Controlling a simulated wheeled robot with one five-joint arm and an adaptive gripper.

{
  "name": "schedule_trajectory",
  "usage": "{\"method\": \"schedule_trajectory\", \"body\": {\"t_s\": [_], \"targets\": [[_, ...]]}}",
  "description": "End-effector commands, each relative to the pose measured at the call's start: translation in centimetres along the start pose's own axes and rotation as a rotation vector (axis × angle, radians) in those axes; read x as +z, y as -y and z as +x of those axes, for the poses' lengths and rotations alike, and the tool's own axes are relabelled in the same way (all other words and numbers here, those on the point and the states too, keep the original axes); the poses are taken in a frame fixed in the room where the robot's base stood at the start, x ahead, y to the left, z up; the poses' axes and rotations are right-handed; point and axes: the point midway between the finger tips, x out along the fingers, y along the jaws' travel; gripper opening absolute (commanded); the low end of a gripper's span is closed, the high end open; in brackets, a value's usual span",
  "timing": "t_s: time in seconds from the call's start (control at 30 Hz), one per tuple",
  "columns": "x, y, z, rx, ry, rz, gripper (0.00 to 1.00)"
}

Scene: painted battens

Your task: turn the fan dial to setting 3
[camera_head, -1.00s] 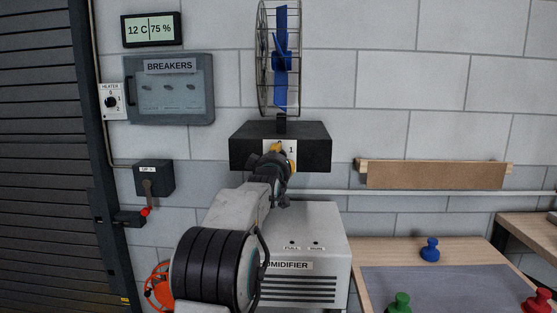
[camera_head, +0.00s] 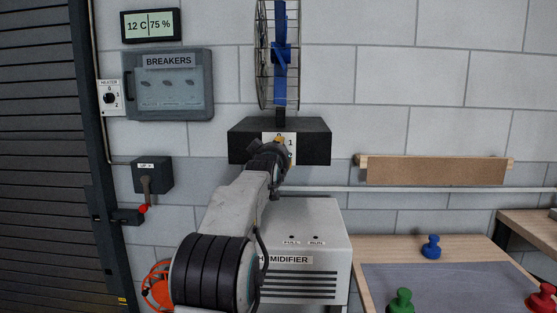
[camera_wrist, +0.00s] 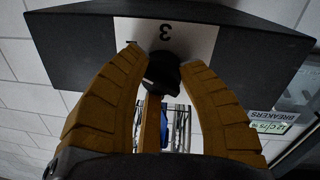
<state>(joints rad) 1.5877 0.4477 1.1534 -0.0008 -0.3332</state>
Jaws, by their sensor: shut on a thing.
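The fan's black box (camera_head: 315,143) is on the wall, with the blue-bladed fan (camera_head: 281,54) above it. Its white label plate shows a 1, and my arm hides the dial in the head view. In the wrist view the black dial (camera_wrist: 163,70) sits between the yellow fingers of my gripper (camera_wrist: 160,63), which is shut on it. An upside-down 3 shows on the label plate (camera_wrist: 178,38) beyond the dial. I cannot tell which setting the dial points to. In the head view my gripper (camera_head: 280,149) is at the box's front face, partly hidden by my wrist.
The humidifier (camera_head: 325,235) stands below the fan box, beside my arm. A breaker box (camera_head: 170,105), a heater dial (camera_head: 109,98) and a lever switch (camera_head: 150,175) are at left. A table (camera_head: 470,250) with coloured knobbed pieces is at right.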

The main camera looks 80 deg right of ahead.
Motion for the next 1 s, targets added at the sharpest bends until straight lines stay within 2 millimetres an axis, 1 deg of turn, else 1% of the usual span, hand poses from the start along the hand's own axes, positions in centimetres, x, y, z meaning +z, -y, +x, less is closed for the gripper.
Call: {"method": "schedule_trajectory", "body": {"t_s": [0.2, 0.5, 0.7, 1.0], "targets": [[-0.49, -0.03, -0.06, -0.003, 0.005, 0.158, 0.04], [-0.69, 0.0, -0.08, -0.006, 0.014, 0.306, 0.04], [-0.79, 0.02, -0.09, -0.007, 0.016, 0.349, 0.04], [-0.9, 0.02, -0.12, -0.007, 0.014, 0.359, 0.04]]}}
